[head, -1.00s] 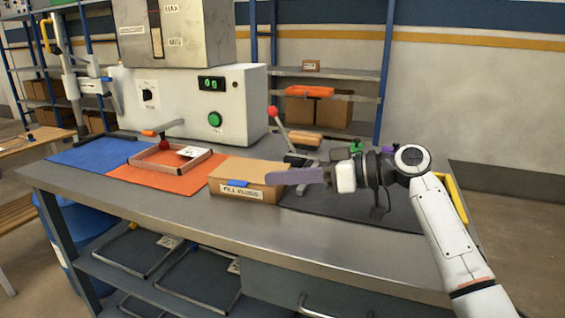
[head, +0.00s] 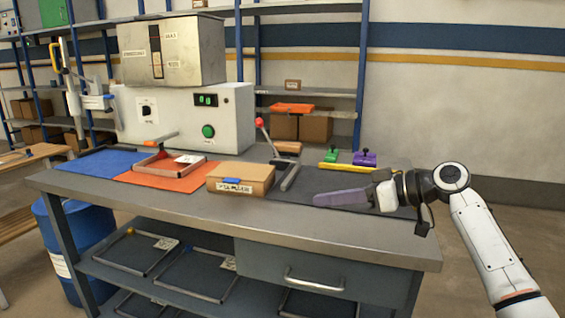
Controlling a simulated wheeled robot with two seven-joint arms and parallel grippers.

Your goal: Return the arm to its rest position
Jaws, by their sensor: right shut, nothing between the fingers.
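My right arm comes in from the right edge. Its gripper (head: 328,199), with long purple fingers, is shut and empty. It points left and shows over the dark mat (head: 300,187) near the table's front edge, to the right of the cardboard box and apart from it. Its height above the table is hard to tell. My left gripper is out of view.
The grey workbench (head: 215,215) carries the cardboard box (head: 240,179), an orange mat (head: 130,178) with a frame, a blue mat (head: 95,163) and a white machine (head: 230,118). Purple and green knobbed pieces (head: 364,158) stand behind the gripper. Floor right of the bench is clear.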

